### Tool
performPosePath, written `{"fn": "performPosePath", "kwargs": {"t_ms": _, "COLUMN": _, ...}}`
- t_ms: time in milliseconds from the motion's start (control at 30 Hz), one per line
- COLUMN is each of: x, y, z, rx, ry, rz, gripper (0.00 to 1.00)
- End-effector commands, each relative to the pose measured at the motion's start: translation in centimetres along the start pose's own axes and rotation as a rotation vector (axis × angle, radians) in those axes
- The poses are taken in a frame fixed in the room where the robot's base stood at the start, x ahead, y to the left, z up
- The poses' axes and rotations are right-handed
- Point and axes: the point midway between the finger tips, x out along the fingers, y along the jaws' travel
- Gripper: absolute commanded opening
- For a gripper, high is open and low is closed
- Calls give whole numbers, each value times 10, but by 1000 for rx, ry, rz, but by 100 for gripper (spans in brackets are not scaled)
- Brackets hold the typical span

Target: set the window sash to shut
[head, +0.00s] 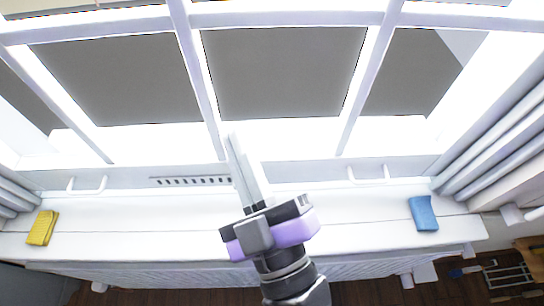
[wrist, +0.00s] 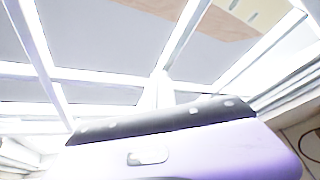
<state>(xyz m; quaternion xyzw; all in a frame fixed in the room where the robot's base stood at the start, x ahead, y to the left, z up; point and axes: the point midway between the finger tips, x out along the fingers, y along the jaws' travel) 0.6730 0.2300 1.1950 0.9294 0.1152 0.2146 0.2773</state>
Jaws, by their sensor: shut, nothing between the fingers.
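The window sash (head: 300,173) is a white frame with bars and grey panes, filling the upper part of the head view. Its low rail has a white handle at the left (head: 87,184) and another at the right (head: 368,172). I cannot tell whether a gap lies under the rail. My gripper (head: 233,142) is shut and empty, its pale fingers pointing up in front of the sash between the two handles. In the wrist view the fingertips (wrist: 159,78) overlap the bright window bars. Whether they touch the sash is unclear.
A white sill (head: 150,222) runs below the window. A yellow block (head: 42,228) lies on its left end and a blue block (head: 423,213) on its right end. Pale curtains (head: 500,125) hang at both sides. A dark slotted strip (head: 195,181) sits left of my fingers.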

Motion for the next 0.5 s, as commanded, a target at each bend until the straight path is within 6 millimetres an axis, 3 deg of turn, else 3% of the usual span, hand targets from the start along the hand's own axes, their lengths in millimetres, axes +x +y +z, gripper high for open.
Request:
{"fn": "performPosePath", "kwargs": {"t_ms": 33, "x": -1, "y": -3, "z": -9, "rx": 82, "ry": -46, "rz": 0, "gripper": 0}}
{"fn": "performPosePath", "kwargs": {"t_ms": 167, "x": -12, "y": -11, "z": -7, "rx": 280, "ry": -208, "rz": 11, "gripper": 0}}
{"fn": "performPosePath", "kwargs": {"t_ms": 300, "x": -33, "y": -17, "z": 16, "rx": 448, "ry": -406, "rz": 47, "gripper": 0}}
{"fn": "performPosePath", "kwargs": {"t_ms": 500, "x": -62, "y": -15, "z": 57, "rx": 565, "ry": -624, "rz": 133, "gripper": 0}}
